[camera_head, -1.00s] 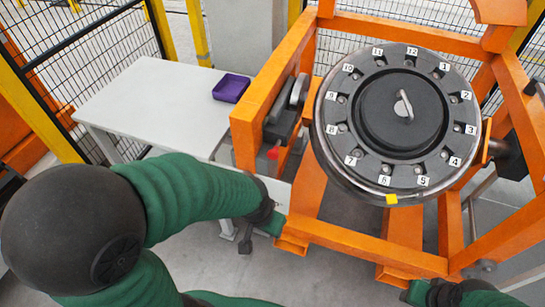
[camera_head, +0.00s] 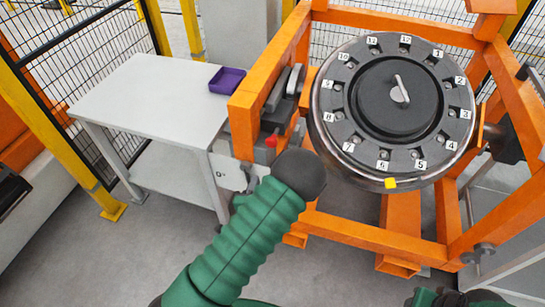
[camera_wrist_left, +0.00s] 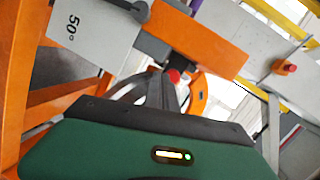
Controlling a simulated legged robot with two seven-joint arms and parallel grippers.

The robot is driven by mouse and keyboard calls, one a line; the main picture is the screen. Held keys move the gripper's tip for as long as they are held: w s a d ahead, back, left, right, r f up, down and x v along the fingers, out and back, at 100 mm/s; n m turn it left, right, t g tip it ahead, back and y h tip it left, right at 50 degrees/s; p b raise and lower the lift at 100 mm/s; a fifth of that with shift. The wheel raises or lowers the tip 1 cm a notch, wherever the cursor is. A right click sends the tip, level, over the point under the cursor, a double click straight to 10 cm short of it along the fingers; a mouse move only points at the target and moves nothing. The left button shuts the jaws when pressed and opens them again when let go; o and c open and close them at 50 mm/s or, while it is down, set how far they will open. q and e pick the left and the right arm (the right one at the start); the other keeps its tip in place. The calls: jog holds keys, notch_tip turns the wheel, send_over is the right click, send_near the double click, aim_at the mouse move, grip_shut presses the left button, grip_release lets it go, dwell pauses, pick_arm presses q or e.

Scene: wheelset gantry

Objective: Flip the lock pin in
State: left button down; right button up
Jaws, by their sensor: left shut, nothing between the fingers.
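A red knob (camera_head: 271,142), which looks like the lock pin's end, sits on the left side of the orange gantry, beside a dark grey bracket. In the left wrist view a red tip (camera_wrist_left: 173,76) shows just beyond my left gripper (camera_wrist_left: 164,84). The gripper's grey fingers are shut and empty, close to that tip; I cannot tell whether they touch it. In the head view my green left forearm and its black end hide most of this gripper. The round numbered wheel (camera_head: 400,95) sits in the gantry. My right gripper is not visible.
The orange gantry frame (camera_head: 262,85) stands close around the wheel. A white table (camera_head: 150,90) with a purple tray (camera_head: 228,80) is at left. Floor at lower left is clear.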

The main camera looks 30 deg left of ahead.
pick_arm(q)
jog(key=m+t, duration=0.1)
jog(key=d+r+m, duration=0.1)
jog(key=m, duration=0.1)
jog(key=s+r+m+t+h, duration=0.1)
jog(key=shift+s+d+r+t, duration=0.1)
jog(key=shift+d+t, duration=0.2)
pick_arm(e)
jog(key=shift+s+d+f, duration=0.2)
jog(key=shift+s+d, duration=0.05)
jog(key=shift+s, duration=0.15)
